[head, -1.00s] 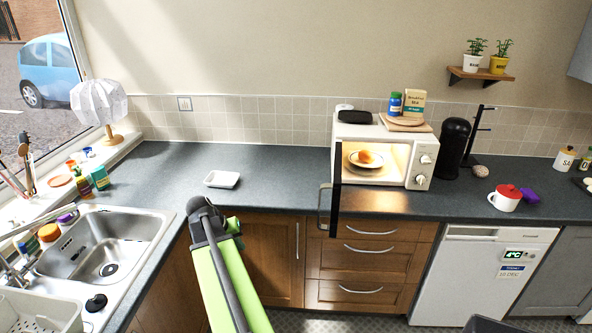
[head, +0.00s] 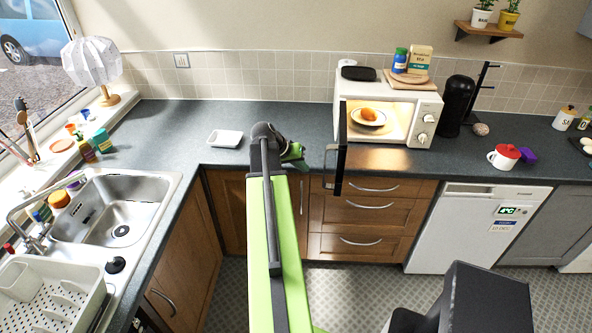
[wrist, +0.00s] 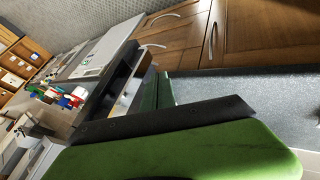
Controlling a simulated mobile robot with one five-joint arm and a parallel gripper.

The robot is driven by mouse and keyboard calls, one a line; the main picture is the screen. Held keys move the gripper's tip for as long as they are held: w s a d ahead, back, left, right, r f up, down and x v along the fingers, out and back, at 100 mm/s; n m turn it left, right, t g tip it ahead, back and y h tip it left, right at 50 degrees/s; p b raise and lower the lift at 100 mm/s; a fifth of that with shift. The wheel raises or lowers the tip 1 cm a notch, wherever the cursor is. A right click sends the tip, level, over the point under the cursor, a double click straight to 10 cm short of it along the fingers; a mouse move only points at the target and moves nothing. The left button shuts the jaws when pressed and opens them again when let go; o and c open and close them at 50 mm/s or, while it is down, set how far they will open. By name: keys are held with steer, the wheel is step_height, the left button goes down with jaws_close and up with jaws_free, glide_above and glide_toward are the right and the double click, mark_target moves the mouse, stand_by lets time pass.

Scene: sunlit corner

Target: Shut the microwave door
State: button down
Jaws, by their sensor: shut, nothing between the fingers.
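The white microwave (head: 428,104) stands on the dark counter with its door open and its lit inside showing. A plate with an orange-brown food item (head: 369,116) is inside. The door (head: 341,150) sticks out toward me from the microwave's left side, seen nearly edge-on, with its handle (head: 327,167) on its left. My gripper (head: 300,156) is shut and empty, just left of the handle, with a small gap in the head view. In the wrist view, my green finger fills the foreground, and a dark slab, likely the door (wrist: 112,82), lies beyond it.
A white dish (head: 225,138) lies on the counter left of my gripper. A red-lidded mug (head: 505,157) and a black coffee machine (head: 455,105) stand right of the microwave. Wooden drawers (head: 370,215) are below. The counter between dish and microwave is mostly clear.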

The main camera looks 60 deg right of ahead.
steer(key=shift+s+d+f, duration=0.25)
steer(key=shift+s+d, duration=0.15)
steer(key=shift+s, duration=0.35)
steer(key=shift+s+d+f, duration=0.3)
steer(key=shift+s+d, duration=0.05)
steer(key=shift+s, duration=0.4)
steer(key=shift+s+d+f, duration=0.25)
steer(key=shift+s+d, duration=0.15)
steer(key=shift+s, duration=0.35)
